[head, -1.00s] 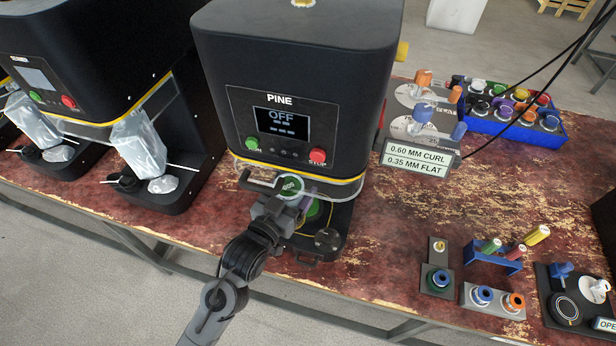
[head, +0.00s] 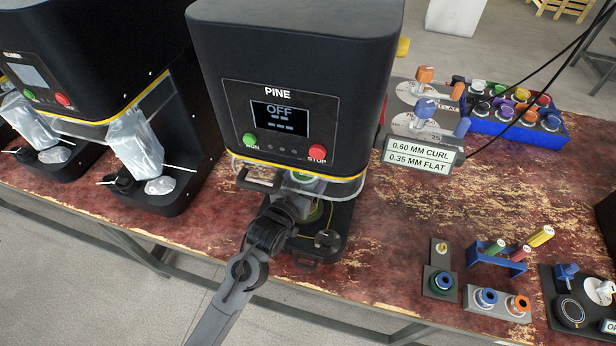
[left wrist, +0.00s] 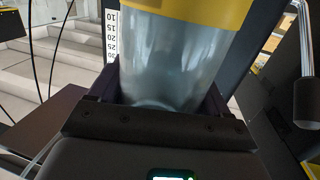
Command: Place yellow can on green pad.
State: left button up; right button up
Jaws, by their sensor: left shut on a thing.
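My left gripper (head: 303,200) reaches into the front opening of the PINE machine. In the head view, the can's top (head: 304,177) shows just under the machine head, behind the clear guard, and looks greenish. The green pad (head: 317,212) is on the machine's base below the can, partly hidden by the gripper. I cannot tell whether the can touches the pad. My right gripper is not in view.
The PINE machine (head: 278,130) shows OFF. A black knob (head: 327,238) sits on its base at the front. A clear guard with a black handle (head: 258,180) crosses the opening. Spool holders and tools (head: 497,252) stand on the right bench; the bench between is clear.

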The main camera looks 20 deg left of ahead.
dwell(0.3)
pick_arm(q)
jog(key=o, duration=1.4)
jog(key=shift+o, duration=0.2)
jog(key=s+a+p, duration=0.2)
jog(key=s, duration=1)
jog(key=s+a+f+g+y, duration=0.1)
jog(key=s+f+g, duration=0.5)
jog(key=s, duration=0.5)
jog(key=s+a+f+g+y, duration=0.1)
jog(key=s+f+g, duration=0.5)
jog(key=s, duration=0.4)
jog(key=shift+s+a+f+m+g, duration=0.15)
jog(key=shift+s+a+m+g, duration=0.2)
jog(key=shift+g, duration=0.45)
